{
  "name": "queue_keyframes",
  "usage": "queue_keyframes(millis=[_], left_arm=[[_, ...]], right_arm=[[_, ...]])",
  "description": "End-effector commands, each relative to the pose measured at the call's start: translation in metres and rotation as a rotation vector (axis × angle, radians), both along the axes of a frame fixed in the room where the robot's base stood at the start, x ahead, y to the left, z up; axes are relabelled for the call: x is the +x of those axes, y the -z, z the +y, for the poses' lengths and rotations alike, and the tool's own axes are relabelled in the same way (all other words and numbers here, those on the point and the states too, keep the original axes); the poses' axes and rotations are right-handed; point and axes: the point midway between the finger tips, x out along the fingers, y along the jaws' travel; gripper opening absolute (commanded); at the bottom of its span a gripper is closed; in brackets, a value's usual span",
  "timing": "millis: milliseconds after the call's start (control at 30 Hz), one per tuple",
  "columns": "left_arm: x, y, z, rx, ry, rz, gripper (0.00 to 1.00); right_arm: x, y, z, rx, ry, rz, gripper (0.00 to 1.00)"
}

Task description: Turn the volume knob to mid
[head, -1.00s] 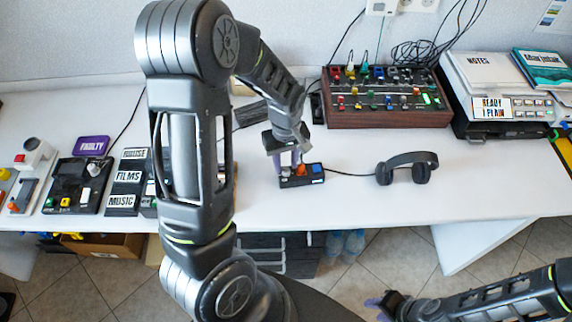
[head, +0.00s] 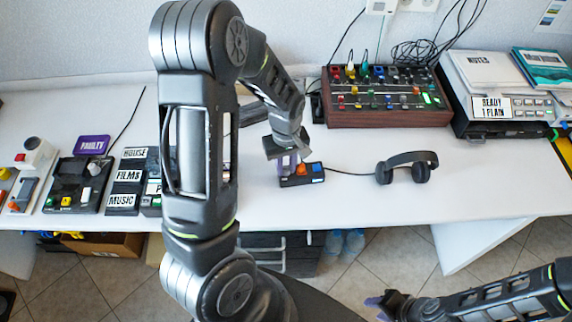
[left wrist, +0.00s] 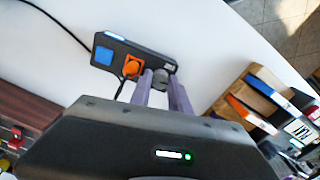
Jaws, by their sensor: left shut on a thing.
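A small black control box (head: 300,181) sits on the white table, with an orange knob (head: 301,169) and a blue button on top. In the left wrist view the box (left wrist: 112,68) also shows a grey round knob (left wrist: 160,78) at its end, beside the orange knob (left wrist: 131,67). No label tells me which is the volume knob. My left gripper (head: 287,164) points down at the box; in the left wrist view its purple fingers (left wrist: 163,84) are closed on the grey knob, partly hiding it. My right gripper (head: 375,304) is at the lower right, away from the table, its fingers small and partly hidden.
Headphones (head: 407,168) lie right of the box, joined by a cable. A wooden mixer panel (head: 388,117) stands behind. Black labelled boxes (head: 126,180) and a black device (head: 77,184) stand at left. The front right tabletop is clear.

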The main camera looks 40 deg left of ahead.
Motion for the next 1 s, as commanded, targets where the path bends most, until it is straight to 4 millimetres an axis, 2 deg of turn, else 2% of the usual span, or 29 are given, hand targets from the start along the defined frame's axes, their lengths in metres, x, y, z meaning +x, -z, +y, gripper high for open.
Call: queue_keyframes(millis=[567, 1000], left_arm=[[0.000, 0.001, 0.000, 0.000, 0.081, 0.000, 0.00], [0.000, 0.002, 0.000, 0.000, 0.411, -0.001, 0.00]], right_arm=[[0.001, 0.004, 0.000, 0.001, -0.001, -0.001, 0.36], [0.002, 0.017, 0.001, 0.004, -0.002, -0.007, 0.36]])
